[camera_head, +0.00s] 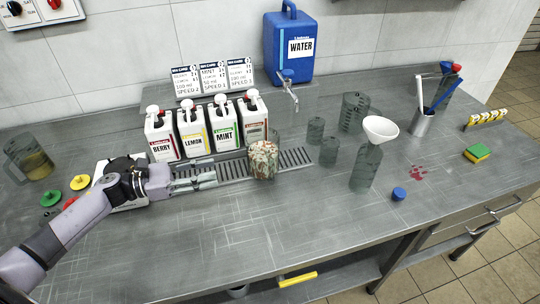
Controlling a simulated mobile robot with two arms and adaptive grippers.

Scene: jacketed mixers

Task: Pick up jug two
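An empty-looking clear jug (353,112) stands behind the funnel. No number shows on any of them, so I cannot tell which is jug two. My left gripper (208,180) lies low over the grate, pointing right towards the lumpy-filled jug, with a gap to it. Its fingers look parted and empty. My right gripper is not in view.
Syrup bottles (193,133) stand behind the grate (296,158), below recipe cards (213,78). A blue water tank (289,50) with a tap is behind. A bottle (366,168) with a white funnel (380,130) stands right, near a blue cap (399,194). The front counter is clear.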

